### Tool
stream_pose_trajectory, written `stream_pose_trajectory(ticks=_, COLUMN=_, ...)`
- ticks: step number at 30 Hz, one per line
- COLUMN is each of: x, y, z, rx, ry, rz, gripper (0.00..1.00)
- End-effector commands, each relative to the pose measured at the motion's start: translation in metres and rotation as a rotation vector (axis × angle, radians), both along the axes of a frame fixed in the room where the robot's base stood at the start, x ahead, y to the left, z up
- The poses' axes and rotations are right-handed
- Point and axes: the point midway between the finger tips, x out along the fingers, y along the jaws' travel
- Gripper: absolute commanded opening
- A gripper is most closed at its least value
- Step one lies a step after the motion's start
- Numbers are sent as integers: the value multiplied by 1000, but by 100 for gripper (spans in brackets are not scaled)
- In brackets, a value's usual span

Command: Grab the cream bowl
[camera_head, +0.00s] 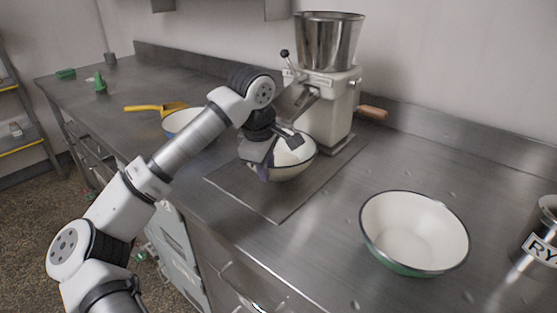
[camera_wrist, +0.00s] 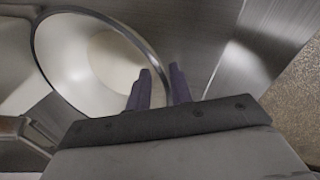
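The cream bowl (camera_head: 293,163) stands on a grey plate below the mill's spout. In the wrist view, the bowl (camera_wrist: 75,65) fills the upper left, with a dark rim and a pale round patch inside. My gripper (camera_head: 262,168) is at the bowl's near left side in the head view and hides part of it. In the wrist view, the fingers of my gripper (camera_wrist: 160,70) are apart, with the rim running between their tips. One finger is over the inside, the other outside. Contact with the wall cannot be told.
The mill (camera_head: 325,105) with a metal hopper rises behind the bowl. A green-sided white bowl (camera_head: 414,231) stands to the right, near a RYE canister (camera_head: 540,243). A blue-sided bowl (camera_head: 183,126) and a yellow scoop (camera_head: 150,108) lie left, behind my arm.

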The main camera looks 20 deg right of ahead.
Motion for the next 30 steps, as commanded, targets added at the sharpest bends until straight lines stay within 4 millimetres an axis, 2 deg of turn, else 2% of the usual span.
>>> stream_pose_trajectory(ticks=1, x=0, y=0, z=0, rx=0, ry=0, rz=0, gripper=15)
stream_pose_trajectory(ticks=4, x=0, y=0, z=0, rx=0, ry=0, rz=0, gripper=2)
stream_pose_trajectory(ticks=5, x=0, y=0, z=0, rx=0, ry=0, rz=0, gripper=0)
stream_pose_trajectory(ticks=22, x=0, y=0, z=3, rx=1, ry=0, rz=1, gripper=0)
stream_pose_trajectory(ticks=30, x=1, y=0, z=24, rx=1, ry=-2, rz=2, gripper=0)
